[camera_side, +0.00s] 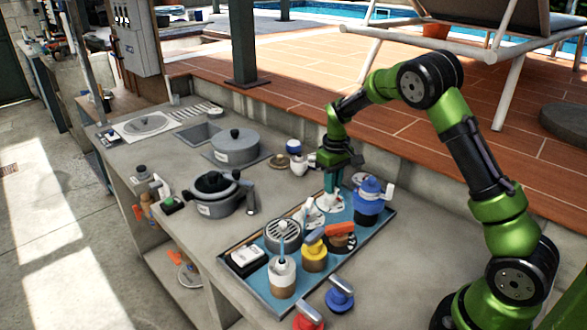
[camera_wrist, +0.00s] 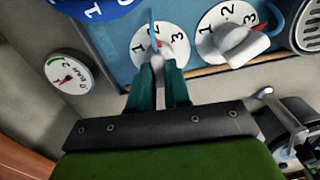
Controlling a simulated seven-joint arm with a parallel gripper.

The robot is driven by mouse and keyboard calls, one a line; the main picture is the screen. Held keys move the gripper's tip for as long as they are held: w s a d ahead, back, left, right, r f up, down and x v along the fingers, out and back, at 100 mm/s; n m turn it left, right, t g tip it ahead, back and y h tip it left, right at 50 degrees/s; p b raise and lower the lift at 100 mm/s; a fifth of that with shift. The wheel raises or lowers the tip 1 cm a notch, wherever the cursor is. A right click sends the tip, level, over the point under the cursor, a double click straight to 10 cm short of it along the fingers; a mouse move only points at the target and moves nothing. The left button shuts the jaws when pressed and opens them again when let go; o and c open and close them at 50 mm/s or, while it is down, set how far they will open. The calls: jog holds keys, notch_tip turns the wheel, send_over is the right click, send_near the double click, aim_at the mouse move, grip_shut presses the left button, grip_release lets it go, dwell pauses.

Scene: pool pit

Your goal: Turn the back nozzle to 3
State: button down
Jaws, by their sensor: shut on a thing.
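In the side view, my gripper (camera_side: 333,190) reaches down to the back dial (camera_side: 330,206) on the blue panel. A second numbered dial (camera_wrist: 207,43) with a white nozzle (camera_wrist: 243,48) sits to the right in the wrist view, apart from my fingers.
A blue-topped knob (camera_side: 369,190) stands close to the right of my gripper. A yellow knob (camera_side: 314,252), an orange-brown piece (camera_side: 341,235) and a round grate (camera_side: 282,235) crowd the panel (camera_side: 262,294). A small gauge (camera_wrist: 69,75) lies left. Pots (camera_side: 218,196) stand further left.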

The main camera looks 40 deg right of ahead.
jog(key=m, duration=1)
jog(key=shift+r+m, duration=0.1)
jog(key=shift+m, duration=0.2)
dwell(0.5)
jog(key=c, duration=1.1)
grip_release()
notch_tip(320, 180, up, 17)
jog(key=shift+f, duration=0.1)
